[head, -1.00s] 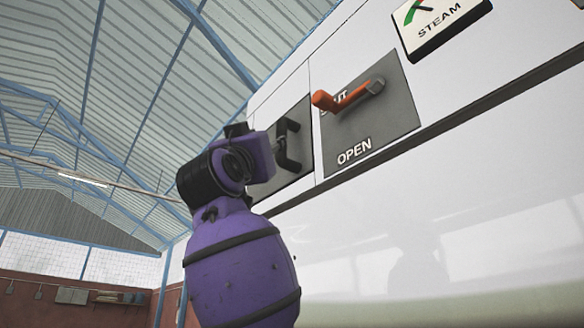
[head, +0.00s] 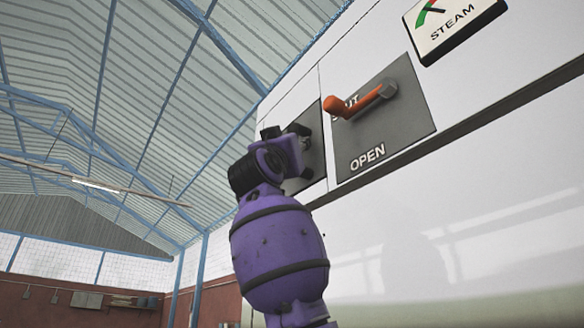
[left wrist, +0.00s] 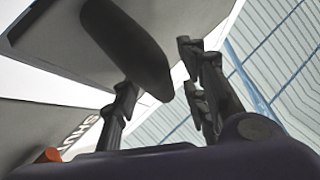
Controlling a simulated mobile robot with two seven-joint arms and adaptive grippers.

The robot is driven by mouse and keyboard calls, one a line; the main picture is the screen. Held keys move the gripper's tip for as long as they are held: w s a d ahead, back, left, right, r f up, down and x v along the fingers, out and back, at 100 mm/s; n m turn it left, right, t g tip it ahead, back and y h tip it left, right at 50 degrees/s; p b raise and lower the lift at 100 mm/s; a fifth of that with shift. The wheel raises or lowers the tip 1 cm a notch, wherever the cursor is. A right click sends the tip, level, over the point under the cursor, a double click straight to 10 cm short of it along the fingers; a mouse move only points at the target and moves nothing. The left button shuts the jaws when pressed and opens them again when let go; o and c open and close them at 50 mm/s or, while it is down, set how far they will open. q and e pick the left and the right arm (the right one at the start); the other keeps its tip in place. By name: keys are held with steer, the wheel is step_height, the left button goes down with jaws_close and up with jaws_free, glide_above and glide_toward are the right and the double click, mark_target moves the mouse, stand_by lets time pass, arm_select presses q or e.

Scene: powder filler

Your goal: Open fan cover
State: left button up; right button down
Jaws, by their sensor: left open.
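An orange lever (head: 362,100) with a grey pivot sits on a dark grey plate (head: 410,125) marked SHUT above and OPEN below. It points left, over the SHUT lettering. Its orange tip (left wrist: 48,157) shows at the lower left of the left wrist view. A second grey plate (head: 313,158) lies left of it, mostly behind my left gripper (head: 298,150). In the left wrist view a dark elongated handle (left wrist: 128,45) stands out from a grey plate. My left gripper (left wrist: 160,100) is open, its fingers on either side of the handle's lower end in the picture; contact is unclear.
A white machine front (head: 440,220) fills the right, with a dark horizontal seam under the plates. A STEAM gauge (head: 455,25) is at the upper right. The space left of my arm is open, with a far red-brown wall (head: 100,285) behind.

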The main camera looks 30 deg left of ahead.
arm_select(q)
steer(key=shift+s, duration=0.1)
steer(key=shift+c, duration=0.5)
jaws_close()
